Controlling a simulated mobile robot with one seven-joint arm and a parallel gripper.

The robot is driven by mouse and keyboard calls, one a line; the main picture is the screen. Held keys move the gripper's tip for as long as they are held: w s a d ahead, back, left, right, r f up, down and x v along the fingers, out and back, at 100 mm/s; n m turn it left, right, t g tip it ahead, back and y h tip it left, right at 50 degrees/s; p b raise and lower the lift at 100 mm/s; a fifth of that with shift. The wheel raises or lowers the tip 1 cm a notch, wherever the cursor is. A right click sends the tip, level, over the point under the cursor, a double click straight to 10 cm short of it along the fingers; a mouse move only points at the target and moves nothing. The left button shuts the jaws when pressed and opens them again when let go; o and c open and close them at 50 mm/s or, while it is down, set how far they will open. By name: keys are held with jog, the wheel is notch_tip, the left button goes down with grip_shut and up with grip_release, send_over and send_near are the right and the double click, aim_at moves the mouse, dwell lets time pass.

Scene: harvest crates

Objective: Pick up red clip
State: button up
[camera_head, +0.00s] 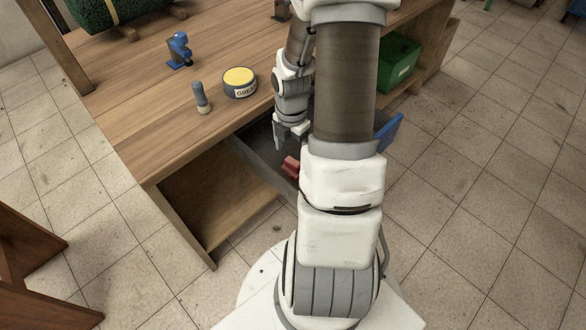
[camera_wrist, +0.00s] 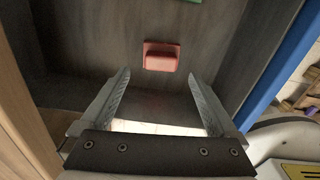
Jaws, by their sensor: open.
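The red clip (camera_wrist: 162,57) lies in the open drawer in the wrist view, ahead of my fingertips and roughly centred between them. In the head view the red clip (camera_head: 291,166) shows beside my arm, which partly hides the drawer. My gripper (camera_wrist: 158,88) is open and empty, with its two fingers spread on either side of the clip's line and apart from it. In the head view my gripper (camera_head: 290,142) points down over the drawer. The dark grey drawer (camera_wrist: 85,40) has a blue front (camera_wrist: 275,70).
The wooden workbench (camera_head: 150,110) carries a yellow-lidded grease tin (camera_head: 239,83), a grey-blue bottle-like item (camera_head: 201,98) and a blue clamp-like tool (camera_head: 179,50). A green box (camera_head: 398,62) sits on the shelf at right. The drawer walls stand close around my gripper. Open tiled floor lies at right.

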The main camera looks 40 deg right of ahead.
aim_at(293, 161)
jog(key=f, duration=0.1)
jog(key=f+b, duration=0.1)
jog(key=f, duration=0.1)
jog(key=f+b, duration=0.1)
jog(key=f, duration=0.1)
jog(key=shift+d+f, duration=0.15)
jog(key=shift+d, duration=0.1)
jog(key=shift+c, duration=0.2)
jog(key=c, duration=1.4)
